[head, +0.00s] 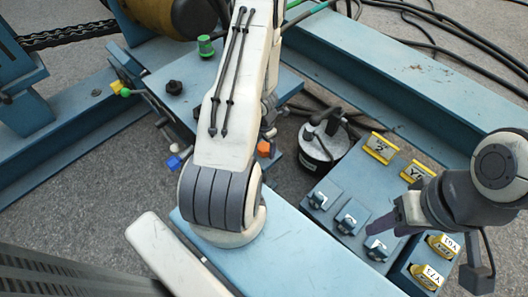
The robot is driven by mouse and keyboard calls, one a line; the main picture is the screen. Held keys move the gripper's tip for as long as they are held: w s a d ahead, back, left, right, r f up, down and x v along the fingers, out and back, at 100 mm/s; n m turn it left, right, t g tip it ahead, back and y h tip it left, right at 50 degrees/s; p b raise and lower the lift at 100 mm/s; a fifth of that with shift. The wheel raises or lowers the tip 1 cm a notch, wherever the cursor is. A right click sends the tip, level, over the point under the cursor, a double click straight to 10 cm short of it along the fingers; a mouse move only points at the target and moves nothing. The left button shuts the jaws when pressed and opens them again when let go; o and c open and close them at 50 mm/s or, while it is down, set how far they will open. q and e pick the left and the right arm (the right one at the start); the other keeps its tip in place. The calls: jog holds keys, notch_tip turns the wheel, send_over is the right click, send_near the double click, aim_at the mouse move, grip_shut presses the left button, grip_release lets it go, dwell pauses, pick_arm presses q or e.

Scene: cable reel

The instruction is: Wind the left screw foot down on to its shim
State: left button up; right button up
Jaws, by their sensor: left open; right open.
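I cannot pick out the left screw foot or its shim for certain. A blue plate (150,78) at upper left carries a black knob (173,87) and a green cap (205,45). Small coloured ends stick out around it: a yellow-green one (122,90), a blue one (175,162) and an orange one (264,148). My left arm crosses the middle and covers part of this plate; its gripper is hidden behind the arm. My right gripper (405,214) is open and empty at the right, above the blue block with switches (348,200).
A black cylinder (322,148) with cables stands right of my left arm. Yellow labels (382,147) sit on the blue blocks. A long blue beam (400,85) runs across the upper right. Loose black cables (440,30) lie behind it. Grey floor (90,195) is clear at left.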

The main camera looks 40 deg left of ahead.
pick_arm(q)
jog(key=shift+f, duration=0.4)
jog(key=shift+r, duration=0.1)
jog(key=c, duration=1.4)
jog(key=shift+o, duration=0.2)
jog(key=shift+m, duration=0.3)
